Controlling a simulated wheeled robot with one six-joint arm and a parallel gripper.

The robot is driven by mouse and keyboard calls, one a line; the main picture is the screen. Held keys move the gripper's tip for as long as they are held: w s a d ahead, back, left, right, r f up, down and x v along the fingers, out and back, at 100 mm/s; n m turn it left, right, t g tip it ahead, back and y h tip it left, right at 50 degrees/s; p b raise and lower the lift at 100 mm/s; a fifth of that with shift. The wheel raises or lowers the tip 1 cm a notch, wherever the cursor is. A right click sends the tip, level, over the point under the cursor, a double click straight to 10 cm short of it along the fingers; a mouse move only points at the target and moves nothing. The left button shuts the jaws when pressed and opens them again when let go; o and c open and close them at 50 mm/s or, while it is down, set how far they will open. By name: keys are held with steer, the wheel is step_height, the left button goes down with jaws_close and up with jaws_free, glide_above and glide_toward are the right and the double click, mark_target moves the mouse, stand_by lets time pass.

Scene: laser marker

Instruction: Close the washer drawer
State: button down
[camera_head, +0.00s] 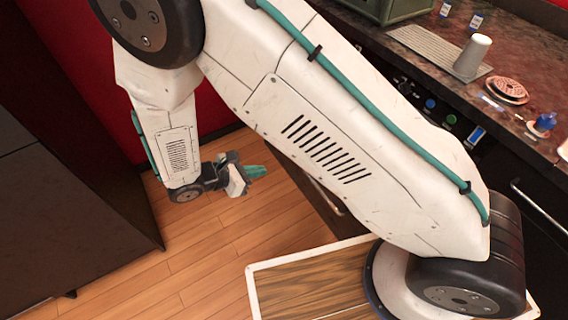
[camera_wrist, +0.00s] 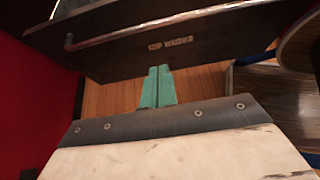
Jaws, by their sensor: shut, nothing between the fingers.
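My gripper (camera_head: 256,171) has teal fingers and hangs over the wood floor, left of the dark cabinet fronts in the head view. In the wrist view its two fingers (camera_wrist: 157,72) lie side by side, shut and empty. A dark panel (camera_wrist: 120,52) with a long metal bar handle and small pale labels spans the top of the wrist view, just beyond the fingertips; it looks like the washer drawer front. I see no clear contact. In the head view my arm hides most of that area; a dark front (camera_head: 322,200) shows beside it. How far the drawer stands out cannot be told.
The counter (camera_head: 412,42) at upper right holds a white cup (camera_head: 473,55), a ribbed mat (camera_head: 425,45), a reddish disc (camera_head: 507,89) and a small blue bottle (camera_head: 543,124). A dark cabinet (camera_head: 70,200) stands at left. The floor (camera_head: 200,250) between is clear.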

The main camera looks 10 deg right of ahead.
mark_target(296, 162)
steer(key=shift+d+r+x, duration=0.2)
steer(key=shift+r+x, duration=0.1)
steer(key=shift+x, duration=1.95)
steer(key=shift+d+r+x, duration=0.15)
steer(key=shift+r+x, duration=0.15)
steer(key=shift+x, duration=1.95)
steer(key=shift+d+r+x, duration=0.2)
steer(key=shift+r+x, duration=0.1)
steer(key=shift+x, duration=1.95)
